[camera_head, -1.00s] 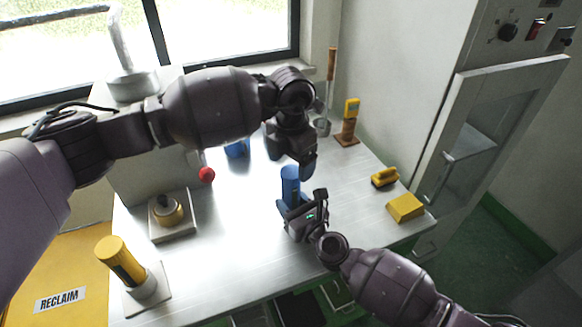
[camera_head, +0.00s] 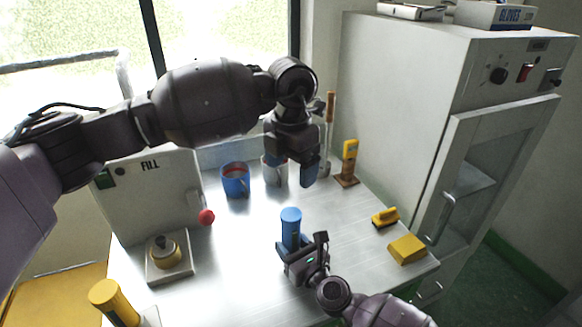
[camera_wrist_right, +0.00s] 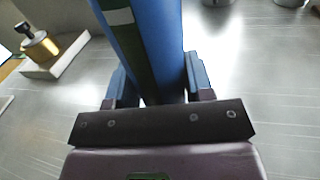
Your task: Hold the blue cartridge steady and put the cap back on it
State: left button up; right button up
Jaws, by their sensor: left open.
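The blue cartridge (camera_head: 290,236) stands upright over the metal table. In the right wrist view the cartridge (camera_wrist_right: 155,40) rises between my finger pads, with a dark stripe along it. My right gripper (camera_head: 288,252) is shut on its lower part; its fingers (camera_wrist_right: 160,88) press from both sides. The cartridge's top end (camera_head: 291,214) is a lighter blue, rounded piece above a thin dark line; I cannot tell for sure whether it is the cap. My left gripper (camera_head: 293,162) is open, above and behind the cartridge, apart from it, with nothing seen between its fingers.
A blue mug (camera_head: 235,181) and a grey mug (camera_head: 273,172) stand behind. A brass-coloured pot (camera_head: 165,250) sits on a plate at left, near the FILL machine (camera_head: 150,190) with a red knob (camera_head: 206,217).

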jog(key=o, duration=0.4)
jog(key=shift+o, duration=0.2)
jog(key=v, duration=1)
jog(key=shift+s+d, duration=0.25)
jog(key=shift+s, duration=0.1)
